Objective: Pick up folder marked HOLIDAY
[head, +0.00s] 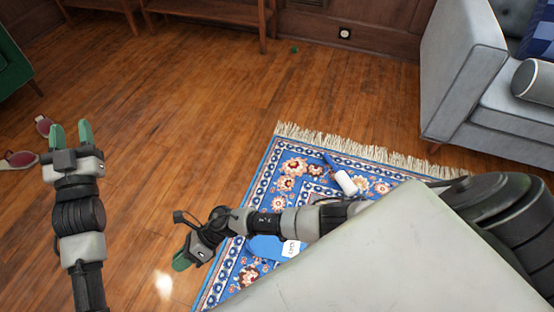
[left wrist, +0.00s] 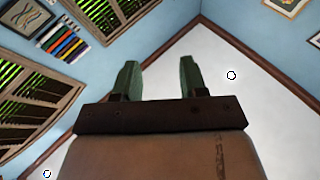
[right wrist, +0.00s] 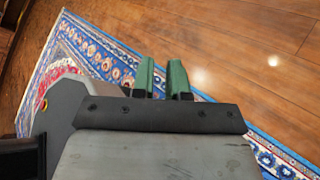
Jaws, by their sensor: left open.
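No folder with a readable HOLIDAY mark shows in any view. A blue item (head: 263,247) with a white label (head: 290,248) lies on the rug, partly hidden by my right arm; its lettering is too small to read. My left gripper (head: 71,134) is open and empty above the wood floor, with its fingers also seen in the left wrist view (left wrist: 161,80). My right gripper (head: 181,261) is beside the rug's left edge, left of the blue item. In the right wrist view (right wrist: 161,76) its fingers stand slightly apart with nothing between them.
A blue patterned rug (head: 262,190) carries a white bottle-like item (head: 346,182). A grey sofa (head: 462,75) stands at right. Dark-red sunglasses (head: 20,159) lie at left. A wooden shelf unit (head: 215,10) is at the back. The middle floor is mostly clear.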

